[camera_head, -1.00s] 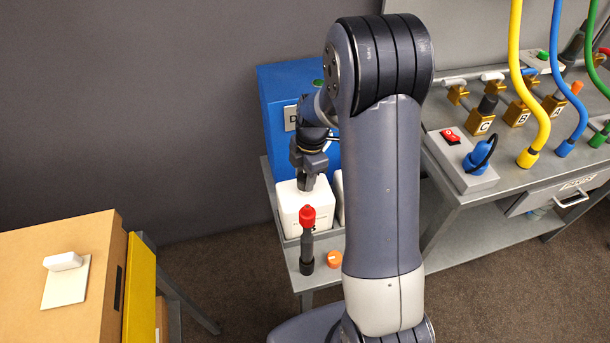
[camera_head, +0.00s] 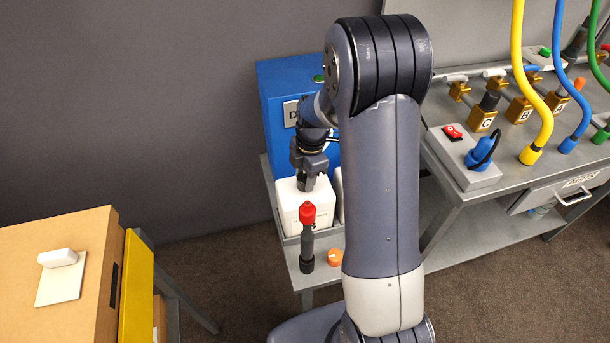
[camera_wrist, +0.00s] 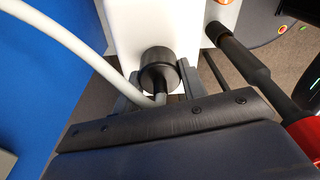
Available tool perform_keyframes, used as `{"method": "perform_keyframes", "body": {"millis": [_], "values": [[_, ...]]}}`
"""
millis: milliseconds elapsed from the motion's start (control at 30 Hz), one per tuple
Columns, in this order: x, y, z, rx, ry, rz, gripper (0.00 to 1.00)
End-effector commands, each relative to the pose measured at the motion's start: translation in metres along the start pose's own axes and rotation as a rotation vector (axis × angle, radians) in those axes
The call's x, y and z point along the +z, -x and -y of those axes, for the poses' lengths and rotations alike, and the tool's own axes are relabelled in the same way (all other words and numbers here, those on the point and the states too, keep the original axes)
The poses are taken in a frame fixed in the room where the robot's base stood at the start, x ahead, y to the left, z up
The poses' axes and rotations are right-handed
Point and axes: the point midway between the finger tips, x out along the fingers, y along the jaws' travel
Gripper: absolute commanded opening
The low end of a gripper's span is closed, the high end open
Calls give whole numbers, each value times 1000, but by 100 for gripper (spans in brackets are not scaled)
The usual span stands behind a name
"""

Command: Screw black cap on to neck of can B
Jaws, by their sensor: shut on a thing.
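A white can (camera_head: 291,211) stands in a grey tray on the low stand in the head view. Its front lettering is partly hidden by a red-tipped tool, so I cannot read which can it is. My gripper (camera_head: 308,183) points down at its top. In the wrist view a black cap (camera_wrist: 158,76) sits between my fingers (camera_wrist: 160,92), against the white can (camera_wrist: 140,25). My gripper is shut on the cap. The cap hides the neck, so I cannot tell how far it is threaded. A second white can (camera_head: 339,188) shows partly behind my arm.
A dark tool with a red tip (camera_head: 308,213) stands upright close in front of the can. An orange cap (camera_head: 335,257) lies beside it. A blue box (camera_head: 278,85) stands behind. A pale hose (camera_wrist: 65,38) curves close to my gripper in the wrist view.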

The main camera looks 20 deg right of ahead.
Motion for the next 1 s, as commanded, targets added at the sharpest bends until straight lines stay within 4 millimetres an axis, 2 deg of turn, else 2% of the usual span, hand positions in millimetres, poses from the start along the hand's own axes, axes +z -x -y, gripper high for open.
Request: {"method": "perform_keyframes", "body": {"millis": [267,700,1000], "values": [[0,-4,0,1,-12,0,18],[1,-5,0,52,-422,0,18],[1,-5,0,55,-449,0,18]]}}
